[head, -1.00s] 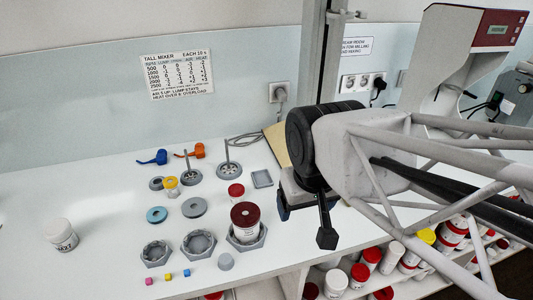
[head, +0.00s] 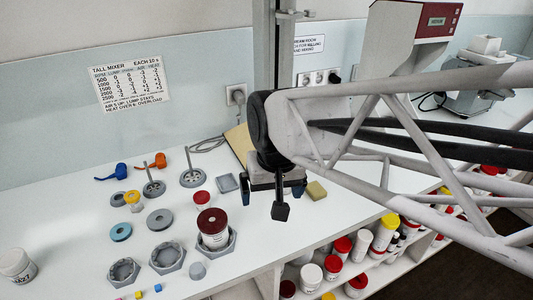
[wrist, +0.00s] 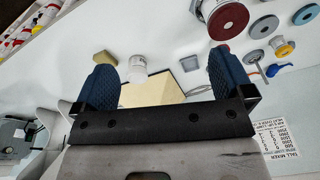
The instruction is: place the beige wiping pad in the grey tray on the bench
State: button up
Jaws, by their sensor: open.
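The beige wiping pad (head: 316,191) lies on the bench near its front edge, just right of my gripper in the head view. In the wrist view the pad (wrist: 104,58) shows beyond the left fingertip. The small grey tray (head: 227,183) lies on the bench left of my gripper and looks empty. In the wrist view a small grey patch (wrist: 189,63) between the fingers looks like the tray. My gripper (head: 278,194) points down with its blue fingers apart.
A beige board (head: 240,142) lies behind my gripper. A jar with a dark red lid (head: 212,228) sits in a grey holder, with a smaller red-lidded jar (head: 202,200) behind it. Shelves of jars (head: 360,245) are below the bench edge. Bench between tray and gripper is clear.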

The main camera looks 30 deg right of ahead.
jog(key=w+d+f+m+g+y, duration=0.2)
jog(key=w+d+f+m, duration=0.3)
jog(key=w+d+m, duration=0.45)
jog(key=m+y, duration=0.2)
jog(key=m, duration=0.4)
send_near(316, 188)
jog(key=f, duration=0.1)
jog(key=shift+w+a+f, duration=0.15)
jog(key=shift+w, duration=0.05)
jog(key=shift+x, duration=1.35)
jog(key=shift+x, duration=2.6)
jog(key=shift+s+a, duration=0.1)
jog(key=shift+s, duration=0.05)
